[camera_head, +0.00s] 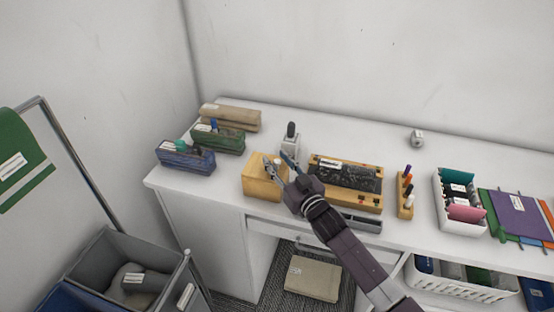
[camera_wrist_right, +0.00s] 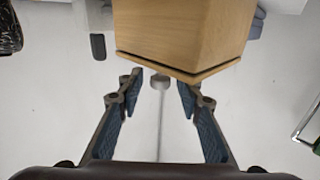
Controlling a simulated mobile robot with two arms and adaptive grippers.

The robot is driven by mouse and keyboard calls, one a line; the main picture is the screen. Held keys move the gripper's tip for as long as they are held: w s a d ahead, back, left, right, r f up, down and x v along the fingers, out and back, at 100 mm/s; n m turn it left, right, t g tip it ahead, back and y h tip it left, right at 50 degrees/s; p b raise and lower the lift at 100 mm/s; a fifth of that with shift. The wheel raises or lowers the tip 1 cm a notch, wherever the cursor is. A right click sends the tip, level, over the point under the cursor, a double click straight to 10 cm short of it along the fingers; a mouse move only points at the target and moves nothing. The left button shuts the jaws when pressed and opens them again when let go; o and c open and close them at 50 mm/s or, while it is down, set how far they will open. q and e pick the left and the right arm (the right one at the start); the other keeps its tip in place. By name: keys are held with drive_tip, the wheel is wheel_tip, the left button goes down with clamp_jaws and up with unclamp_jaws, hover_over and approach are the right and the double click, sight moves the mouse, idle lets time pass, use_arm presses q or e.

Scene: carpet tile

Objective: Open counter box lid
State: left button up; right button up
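The counter box is a light wooden box (camera_head: 260,186) at the front edge of the white counter, left of centre. In the right wrist view the box (camera_wrist_right: 183,30) fills the upper middle, with a thin dark seam along its lid edge; the lid looks shut. My right gripper (camera_head: 275,170) is over the box's upper right side in the head view and hides part of its top. In the right wrist view the gripper (camera_wrist_right: 160,84) is open, fingers apart, with a small grey knob-like thing (camera_wrist_right: 160,81) between the fingertips. My left gripper is not in view.
A stapler-like grey device (camera_head: 289,148) stands just behind the box. A wooden tray (camera_head: 369,202) with a dark panel is close on its right. A grey bin (camera_head: 102,258) stands on the floor at left.

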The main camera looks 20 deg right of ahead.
clamp_jaws()
idle(0.3)
drive_tip(key=shift+w, duration=0.1)
drive_tip(key=w+a+b, duration=0.3)
drive_tip(key=w+a, duration=0.2)
drive_tip(key=a, duration=0.3)
drive_tip(key=shift+w, duration=0.15)
unclamp_jaws()
